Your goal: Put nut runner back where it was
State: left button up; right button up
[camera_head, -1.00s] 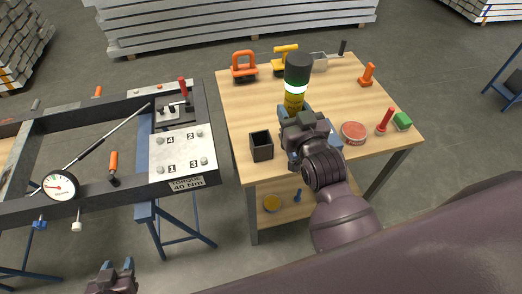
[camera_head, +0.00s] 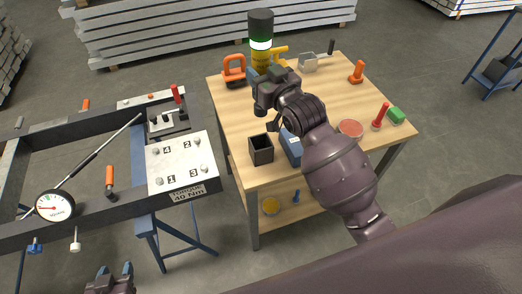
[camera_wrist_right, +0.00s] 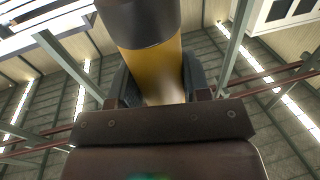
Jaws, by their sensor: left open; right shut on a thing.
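The nut runner (camera_head: 261,45) has a yellow body, a black top and green and white bands. My right gripper (camera_head: 262,78) is shut on its yellow body and holds it upright, black end up, over the back left part of the wooden table (camera_head: 228,122). The wrist view also shows the nut runner (camera_wrist_right: 155,65) between the fingers. Its lower end is hidden behind my gripper, so I cannot tell whether it touches the table. My left gripper (camera_head: 116,270) is open and empty at the bottom left, away from the table.
An orange-handled tool (camera_head: 234,68) and a yellow-handled tool (camera_head: 279,55) stand beside the nut runner. A black open box (camera_head: 261,151) and a blue box (camera_head: 291,147) are nearer the front. A red round dish (camera_head: 350,129) is at right. The steel frame (camera_head: 45,233) stands left of the table.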

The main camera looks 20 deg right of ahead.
aim_at(261, 116)
notch_tip(261, 116, down, 14)
jog(key=shift+f+b, duration=0.15)
jog(key=shift+b, duration=0.35)
notch_tip(261, 116, down, 5)
jog(key=shift+f, duration=0.1)
dwell(0.4)
jog(key=o, duration=0.8)
jog(key=shift+f+b, duration=0.3)
jog(key=o, duration=0.5)
jog(key=shift+r, duration=0.1)
